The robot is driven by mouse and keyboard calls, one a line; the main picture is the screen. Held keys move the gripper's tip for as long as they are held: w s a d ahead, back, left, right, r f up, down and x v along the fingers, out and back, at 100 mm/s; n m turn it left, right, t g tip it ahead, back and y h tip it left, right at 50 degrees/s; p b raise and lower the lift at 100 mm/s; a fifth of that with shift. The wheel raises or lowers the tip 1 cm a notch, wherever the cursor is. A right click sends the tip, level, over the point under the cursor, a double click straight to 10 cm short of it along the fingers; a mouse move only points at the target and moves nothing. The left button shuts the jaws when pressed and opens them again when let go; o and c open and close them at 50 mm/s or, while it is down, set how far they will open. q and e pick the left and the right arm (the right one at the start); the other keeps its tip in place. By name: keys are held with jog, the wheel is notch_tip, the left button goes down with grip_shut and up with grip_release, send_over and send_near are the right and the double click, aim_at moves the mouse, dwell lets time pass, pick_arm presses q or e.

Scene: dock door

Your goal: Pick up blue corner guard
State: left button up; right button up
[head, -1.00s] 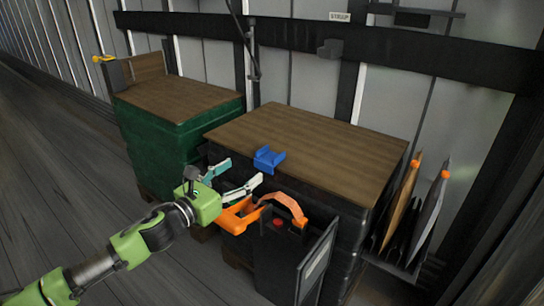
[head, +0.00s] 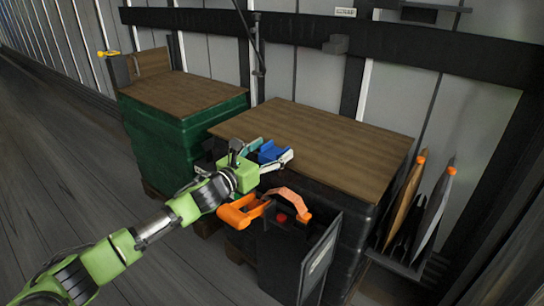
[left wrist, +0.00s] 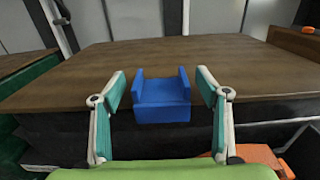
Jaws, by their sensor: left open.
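The blue corner guard (head: 270,151) sits on the near edge of the wooden top (head: 330,140) of the black-wrapped stack. It also shows in the left wrist view (left wrist: 162,98), between the fingers and a little beyond them. My left gripper (head: 268,148) is open, with one teal-padded finger on each side of the guard; it also shows in the left wrist view (left wrist: 163,88). I see a gap between each finger and the guard, so neither touches it. The fingers partly hide the guard in the head view. My right gripper is not in view.
A black case (head: 283,250) with an orange handle stands before the stack, below my left gripper. A green-wrapped stack (head: 170,130) stands to the left. A rack with upright boards (head: 430,210) is at the right. The wooden top behind the guard is clear.

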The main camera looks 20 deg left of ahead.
pick_arm(q)
jog(key=shift+w+d, duration=0.1)
jog(key=shift+w, duration=0.35)
jog(key=c, duration=1.2)
jog(key=shift+r, duration=0.1)
